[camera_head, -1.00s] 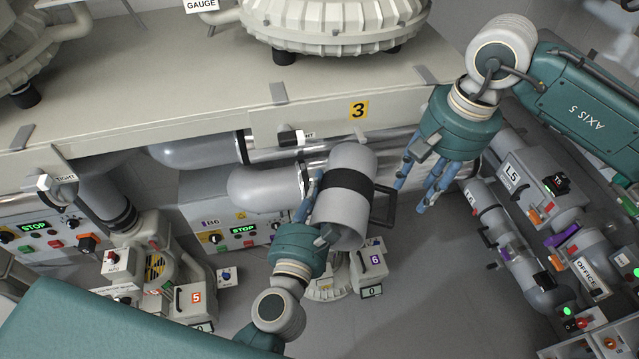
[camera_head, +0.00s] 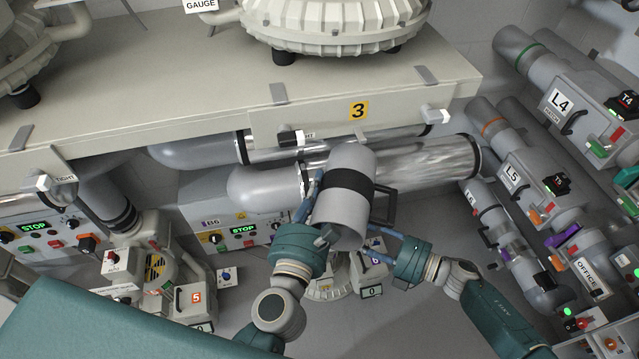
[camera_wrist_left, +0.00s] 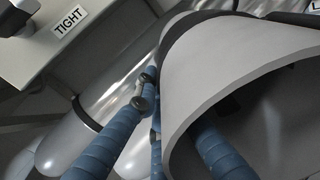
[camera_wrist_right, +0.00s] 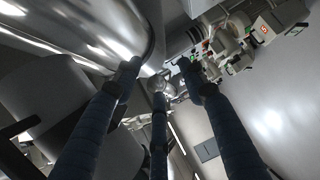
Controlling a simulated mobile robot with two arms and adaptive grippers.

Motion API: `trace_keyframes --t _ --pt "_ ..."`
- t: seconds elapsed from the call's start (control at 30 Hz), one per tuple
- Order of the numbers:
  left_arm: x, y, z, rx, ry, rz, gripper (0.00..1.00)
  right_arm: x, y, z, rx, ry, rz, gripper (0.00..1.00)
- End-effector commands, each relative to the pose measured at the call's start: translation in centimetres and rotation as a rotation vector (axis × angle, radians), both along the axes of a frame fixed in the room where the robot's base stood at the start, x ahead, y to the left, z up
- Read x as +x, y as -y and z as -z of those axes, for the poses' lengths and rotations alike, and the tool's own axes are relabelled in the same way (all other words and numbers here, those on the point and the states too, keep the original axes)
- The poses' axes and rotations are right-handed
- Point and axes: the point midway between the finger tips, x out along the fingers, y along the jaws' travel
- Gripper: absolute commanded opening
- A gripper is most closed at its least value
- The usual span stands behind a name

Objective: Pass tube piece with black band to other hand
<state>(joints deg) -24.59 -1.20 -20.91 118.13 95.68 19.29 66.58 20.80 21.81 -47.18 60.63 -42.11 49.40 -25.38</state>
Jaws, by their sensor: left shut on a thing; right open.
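The tube piece (camera_head: 342,213) is a grey cylinder with a black band (camera_head: 346,185) round its middle and a black handle (camera_head: 384,204) on its right side. My left gripper (camera_head: 318,205) is shut on its lower left rim. The left wrist view shows the tube's open end (camera_wrist_left: 245,85) with blue fingers inside and outside the wall. My right gripper (camera_head: 378,238) is open to the right of the tube's lower end, its fingers pointing left toward the tube and handle. In the right wrist view its fingers (camera_wrist_right: 160,85) are spread, with the tube (camera_wrist_right: 75,100) at the left.
A long bench (camera_head: 180,95) marked 3 runs behind, with large shiny pipes (camera_head: 420,165) below it. Control boxes (camera_head: 240,215) stand at the left. Pipe units L4 (camera_head: 575,95) and L5 (camera_head: 525,170) line the right. Floor between is partly clear.

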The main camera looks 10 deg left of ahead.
Motion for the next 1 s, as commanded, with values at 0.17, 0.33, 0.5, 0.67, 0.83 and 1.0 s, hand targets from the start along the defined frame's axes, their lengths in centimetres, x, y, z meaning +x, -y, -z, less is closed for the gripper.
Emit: trace_keyframes --t 0.17,0.33,0.5,0.67,0.83,1.0 --pt "0.0 0.0 -0.2 -0.002 0.003 0.000 0.00 3.1 5.2 7.6 0.072 -0.337 0.413 0.41" --pt "0.0 0.0 -0.1 -0.002 0.003 0.000 0.00 2.2 10.6 15.0 0.110 -0.599 0.711 0.41" --pt "0.0 0.0 -0.1 -0.002 0.003 0.000 0.00 -1.5 15.4 22.0 0.129 -0.832 0.962 0.41" --pt "0.0 0.0 -0.1 -0.002 0.003 0.000 0.00 -6.7 19.2 27.7 0.139 -1.031 1.169 0.41" --pt "0.0 0.0 -0.1 -0.002 0.003 0.000 0.00 -13.6 22.4 32.9 0.137 -1.227 1.374 0.41" --pt "0.0 0.0 -0.1 -0.002 0.003 0.000 0.00 -21.5 24.7 36.9 0.128 -1.412 1.564 0.41"
